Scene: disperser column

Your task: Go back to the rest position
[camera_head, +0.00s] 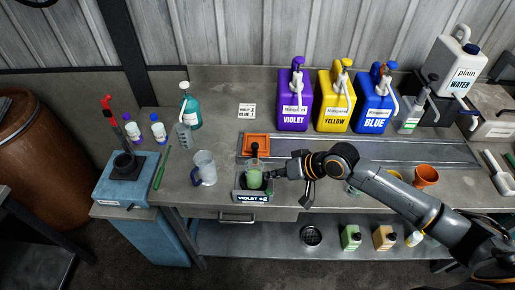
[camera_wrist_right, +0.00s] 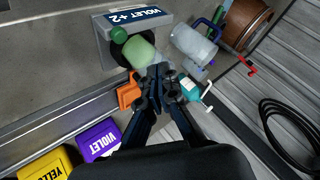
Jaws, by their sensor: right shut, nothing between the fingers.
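My right gripper (camera_head: 272,175) reaches in from the right over the bench, close beside a clear cup of green content (camera_head: 254,181). The cup stands in a small holder labelled VIOLET +2 (camera_head: 252,198) at the bench's front edge. In the right wrist view my gripper (camera_wrist_right: 157,72) has its fingers together with nothing between them. The green cup (camera_wrist_right: 138,50) lies just beyond the fingertips there; I cannot tell whether they touch it. My left gripper is not in view.
Violet (camera_head: 294,98), yellow (camera_head: 335,104) and blue (camera_head: 375,104) dispensers stand at the back. An orange tray (camera_head: 257,141) sits behind the cup. A clear jug (camera_head: 205,168) stands to its left. An orange cup (camera_head: 425,176) stands near my right arm.

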